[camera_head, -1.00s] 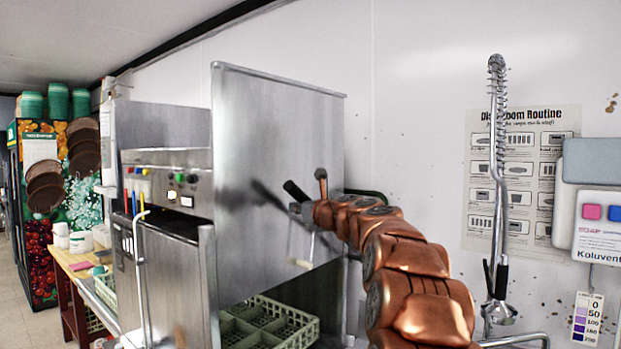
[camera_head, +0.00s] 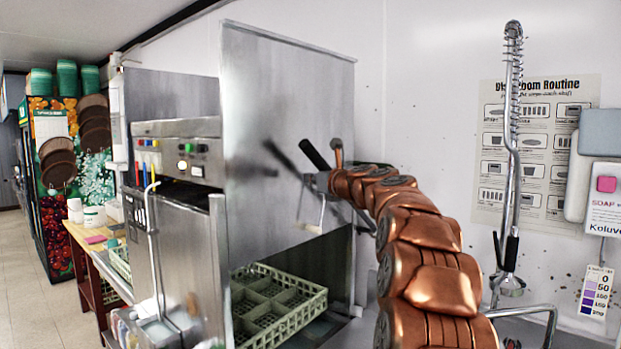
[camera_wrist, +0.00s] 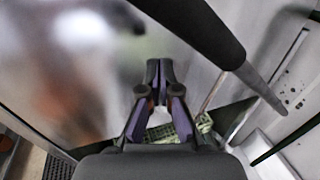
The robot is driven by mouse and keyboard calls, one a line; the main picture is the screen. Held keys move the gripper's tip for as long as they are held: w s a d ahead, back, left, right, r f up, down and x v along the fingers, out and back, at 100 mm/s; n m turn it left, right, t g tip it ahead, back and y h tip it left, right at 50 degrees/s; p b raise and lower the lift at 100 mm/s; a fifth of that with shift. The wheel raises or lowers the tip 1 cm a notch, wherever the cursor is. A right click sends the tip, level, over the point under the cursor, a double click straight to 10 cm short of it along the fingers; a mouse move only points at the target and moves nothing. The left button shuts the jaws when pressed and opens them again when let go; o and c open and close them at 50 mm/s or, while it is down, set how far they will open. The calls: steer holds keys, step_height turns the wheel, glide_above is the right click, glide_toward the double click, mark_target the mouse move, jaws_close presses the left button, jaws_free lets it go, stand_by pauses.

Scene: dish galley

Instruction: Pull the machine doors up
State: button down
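The machine door (camera_head: 275,110) is a large flat steel panel on the dish machine. It is up, with an open gap below its lower edge where a green rack (camera_head: 285,310) shows inside. A black bar handle (camera_head: 315,154) sticks out beside the door's face and crosses the upper right of the wrist view (camera_wrist: 205,30). My gripper (camera_head: 312,182) is at the handle, close to the door. In the wrist view my gripper's fingers (camera_wrist: 159,68) are together, beside the bar, with nothing visible between them. I cannot tell whether they touch the bar.
The control panel (camera_head: 178,160) stands left of the door. A spray hose (camera_head: 513,150) hangs on the right, by a poster (camera_head: 535,145) and a soap dispenser (camera_head: 607,200). A wooden table (camera_head: 82,240) stands at the left. Open floor (camera_head: 22,290) lies at far left.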

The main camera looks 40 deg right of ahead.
steer(key=s+p, duration=0.1)
steer(key=s, duration=0.8)
steer(key=shift+s+a+r, duration=0.2)
steer(key=shift+s+a, duration=0.1)
steer(key=shift+s, duration=0.05)
stand_by(0.6)
